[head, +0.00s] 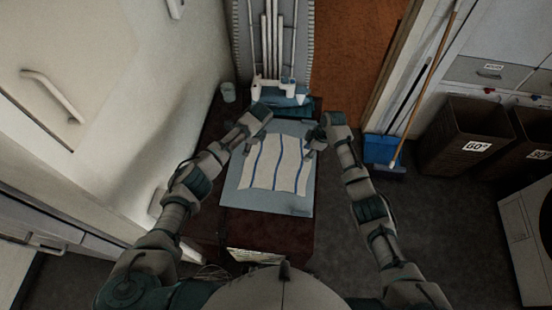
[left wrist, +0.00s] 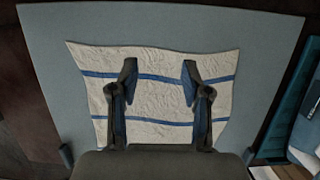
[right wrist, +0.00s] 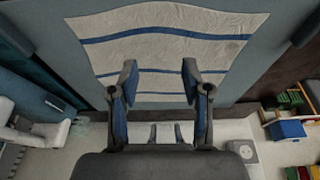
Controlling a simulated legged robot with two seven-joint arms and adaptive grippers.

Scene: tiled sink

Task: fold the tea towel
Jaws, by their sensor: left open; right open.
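The tea towel (head: 276,165) is white with blue stripes and lies spread out flat on a grey-blue board (head: 240,195). It also shows in the left wrist view (left wrist: 150,95) and the right wrist view (right wrist: 160,50). My left gripper (left wrist: 158,75) is open and empty, above the towel. My right gripper (right wrist: 158,75) is open and empty, over the towel's edge in its own view. In the head view the left gripper (head: 245,140) is near the towel's upper left corner and the right gripper (head: 315,138) near its upper right corner.
The board rests on a dark reddish-brown surface (head: 265,235). A white and blue iron-like item (head: 280,90) stands beyond the board. Brown baskets (head: 465,135) and a blue dustpan (head: 380,150) are on the right.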

